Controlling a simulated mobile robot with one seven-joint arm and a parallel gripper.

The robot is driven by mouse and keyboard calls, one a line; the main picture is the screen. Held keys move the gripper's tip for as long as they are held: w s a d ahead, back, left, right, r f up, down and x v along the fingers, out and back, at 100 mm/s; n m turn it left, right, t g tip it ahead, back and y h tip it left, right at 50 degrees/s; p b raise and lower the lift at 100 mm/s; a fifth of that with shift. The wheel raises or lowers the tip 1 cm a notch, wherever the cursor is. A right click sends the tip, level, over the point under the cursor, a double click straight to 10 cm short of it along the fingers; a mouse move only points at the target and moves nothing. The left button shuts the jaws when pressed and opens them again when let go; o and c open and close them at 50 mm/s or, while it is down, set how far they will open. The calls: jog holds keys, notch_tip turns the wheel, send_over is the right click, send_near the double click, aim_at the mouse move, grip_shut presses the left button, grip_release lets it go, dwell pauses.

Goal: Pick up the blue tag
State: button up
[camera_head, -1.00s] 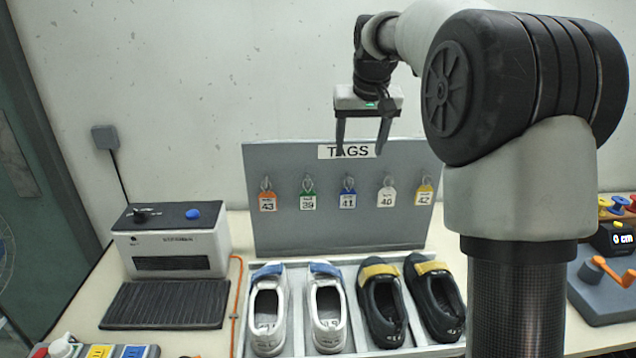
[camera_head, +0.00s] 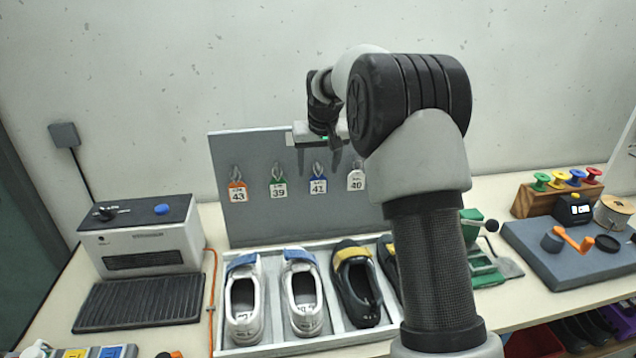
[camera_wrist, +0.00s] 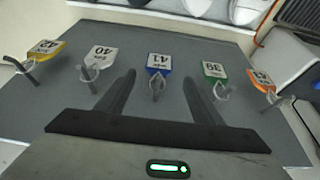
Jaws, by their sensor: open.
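The blue tag (camera_head: 318,186), marked 41, hangs by a loop from a hook in the middle of the grey tag board (camera_head: 228,215). My gripper (camera_head: 319,170) is open and empty in front of the board, just above the blue tag in the head view. In the wrist view, the blue tag (camera_wrist: 158,62) appears between my gripper's two fingers (camera_wrist: 159,78), with its hook and loop in the gap. I cannot tell how far the fingertips are from the board.
A white tag (camera_wrist: 100,56) and a green tag (camera_wrist: 214,70) hang on either side, near the fingers. Orange (camera_wrist: 261,80) and yellow (camera_wrist: 46,47) tags hang farther out. Below the board, shoes (camera_head: 303,300) lie in a tray (camera_head: 270,347). A grey machine (camera_head: 140,237) stands left.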

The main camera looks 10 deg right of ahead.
jog(key=x, duration=0.4)
jog(key=shift+d+f, duration=0.15)
jog(key=shift+f, duration=0.1)
jog(key=shift+c, duration=0.4)
jog(key=c, duration=1)
jog(key=shift+c, duration=0.2)
jog(key=shift+r, duration=0.15)
jog(key=shift+r, duration=0.65)
jog(key=s+b, duration=0.3)
jog(key=s, duration=1.5)
